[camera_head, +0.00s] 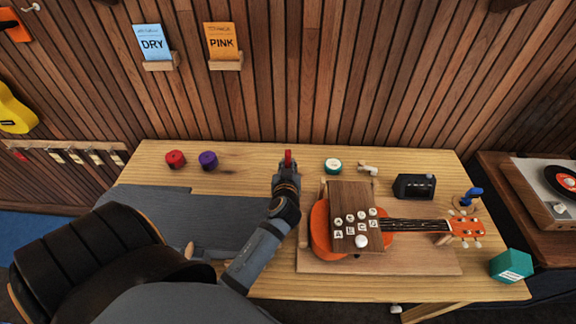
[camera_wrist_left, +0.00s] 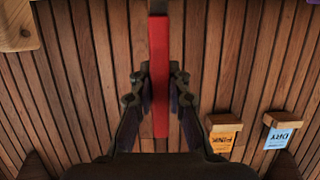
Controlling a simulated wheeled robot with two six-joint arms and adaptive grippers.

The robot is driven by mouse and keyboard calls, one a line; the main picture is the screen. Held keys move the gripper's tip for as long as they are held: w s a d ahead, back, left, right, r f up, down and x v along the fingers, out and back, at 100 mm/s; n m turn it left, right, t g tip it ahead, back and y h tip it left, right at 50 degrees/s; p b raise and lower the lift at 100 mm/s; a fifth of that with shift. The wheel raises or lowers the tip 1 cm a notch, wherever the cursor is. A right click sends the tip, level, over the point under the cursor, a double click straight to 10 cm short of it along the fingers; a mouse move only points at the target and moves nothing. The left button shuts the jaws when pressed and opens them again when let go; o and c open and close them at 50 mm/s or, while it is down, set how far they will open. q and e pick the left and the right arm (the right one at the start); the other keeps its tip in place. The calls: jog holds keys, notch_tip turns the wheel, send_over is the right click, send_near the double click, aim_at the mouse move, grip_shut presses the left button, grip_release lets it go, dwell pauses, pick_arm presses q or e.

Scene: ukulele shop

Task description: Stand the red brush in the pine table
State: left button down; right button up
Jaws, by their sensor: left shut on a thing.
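The red brush (camera_head: 288,157) is held upright in my left gripper (camera_head: 288,165), over the back middle of the pine table (camera_head: 140,180). In the left wrist view the brush shows as a long red bar (camera_wrist_left: 159,60) between the two fingers of my left gripper (camera_wrist_left: 160,85), which are shut on it. Its far end runs out of that view at the top. I cannot tell how far above the table its lower end is, as the gripper hides it. My right gripper is not in view.
An orange ukulele (camera_head: 320,228) under a brown block lies on a board at the right. Red (camera_head: 175,159) and purple (camera_head: 208,160) pots stand back left. A white-and-green roll (camera_head: 333,166), black device (camera_head: 414,187), blue item (camera_head: 470,196) and teal box (camera_head: 511,266) stand right. A grey mat (camera_head: 160,205) lies left.

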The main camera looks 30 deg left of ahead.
aim_at(288, 152)
pick_arm(q)
jog(key=shift+f, duration=0.15)
jog(key=c, duration=1.2)
grip_release()
notch_tip(288, 152, up, 10)
dwell(0.5)
